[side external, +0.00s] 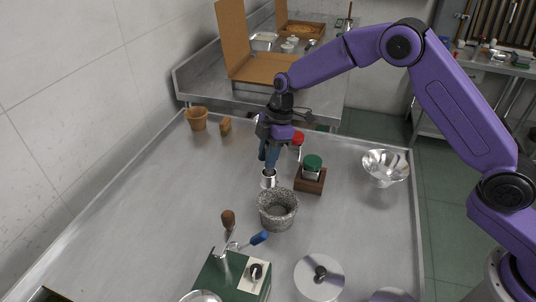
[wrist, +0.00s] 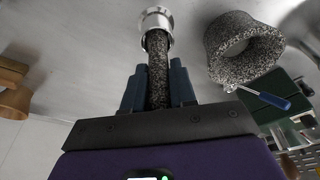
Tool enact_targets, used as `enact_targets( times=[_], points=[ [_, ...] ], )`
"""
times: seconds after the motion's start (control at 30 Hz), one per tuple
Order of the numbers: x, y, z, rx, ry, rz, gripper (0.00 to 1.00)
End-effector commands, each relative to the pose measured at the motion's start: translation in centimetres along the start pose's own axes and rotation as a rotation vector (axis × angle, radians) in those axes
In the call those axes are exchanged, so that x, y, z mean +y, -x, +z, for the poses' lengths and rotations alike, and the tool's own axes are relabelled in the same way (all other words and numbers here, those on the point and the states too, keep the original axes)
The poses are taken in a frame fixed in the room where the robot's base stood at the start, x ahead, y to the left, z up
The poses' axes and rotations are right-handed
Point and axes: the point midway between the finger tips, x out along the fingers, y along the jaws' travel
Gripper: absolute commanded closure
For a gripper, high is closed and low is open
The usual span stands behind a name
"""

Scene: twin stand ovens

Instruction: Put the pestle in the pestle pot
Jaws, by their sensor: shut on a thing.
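The pestle (wrist: 157,70) is a dark speckled stone rod, held between the two blue-grey fingers of my gripper (wrist: 158,88). In the wrist view its far end overlaps the mouth of a shiny metal cup (wrist: 155,18); I cannot tell how deep it sits inside. In the side view my gripper (side external: 268,163) points down right above the metal cup (side external: 268,179), and the pestle is mostly hidden. A speckled grey stone pot (side external: 277,210) stands on the counter just in front of the cup. It shows at the right in the wrist view (wrist: 240,48), with an open mouth.
A wooden block with a green-lidded jar (side external: 312,167) stands right of the cup. A red-lidded jar (side external: 297,139) is behind. A metal bowl (side external: 386,166) is at right. A green box with tools (side external: 230,275) and a round lid (side external: 319,277) are in front.

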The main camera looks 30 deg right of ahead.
Motion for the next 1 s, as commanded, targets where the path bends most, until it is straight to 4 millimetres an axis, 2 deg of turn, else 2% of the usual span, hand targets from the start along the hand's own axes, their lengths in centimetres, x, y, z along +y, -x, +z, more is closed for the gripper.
enact_targets(
  times=[0.07,0.1,0.17,0.57,0.73,1.0],
  points=[
    [0.0,-0.2,0.0,0.000,0.000,0.000,1.00],
    [0.0,-0.2,0.1,0.000,0.000,0.000,0.67],
    [0.0,-0.2,0.1,0.000,0.000,0.000,0.48],
    [0.0,0.3,0.0,0.001,0.000,0.001,0.48],
    [0.1,2.8,-0.1,0.002,-0.001,0.005,0.48],
    [0.1,8.2,0.0,0.002,-0.001,0.005,0.48]
  ],
)
